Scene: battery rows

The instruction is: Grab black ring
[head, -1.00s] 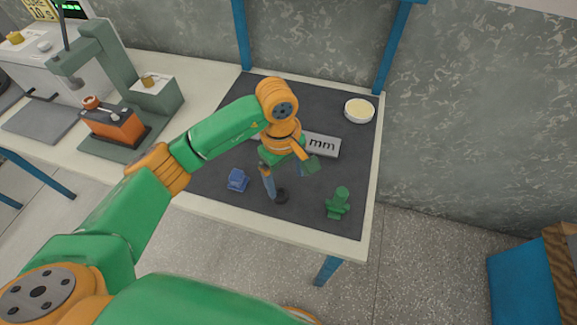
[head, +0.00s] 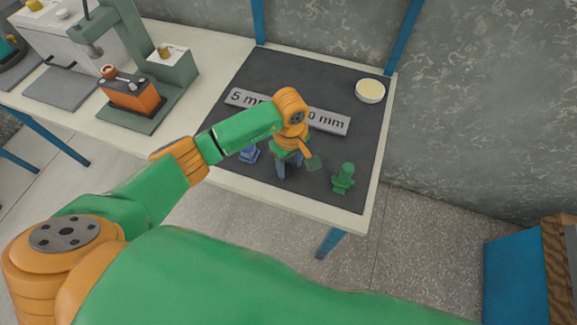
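My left gripper (head: 289,168) points down at the dark mat (head: 232,177), between a blue piece (head: 249,154) and a green piece (head: 344,178). Its grey-blue fingers reach low, close to the mat. The black ring cannot be made out now; the spot where it lay is at the fingers, and they or the dark mat hide it. I cannot tell whether the fingers are open or shut, or whether they touch the ring. My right gripper is not in view.
A sign plate (head: 330,122) with "5 mm" and another mm label lies behind the gripper, partly covered by my arm. A white bowl (head: 370,91) stands at the back right. An orange device (head: 131,92) on a green stand is at left.

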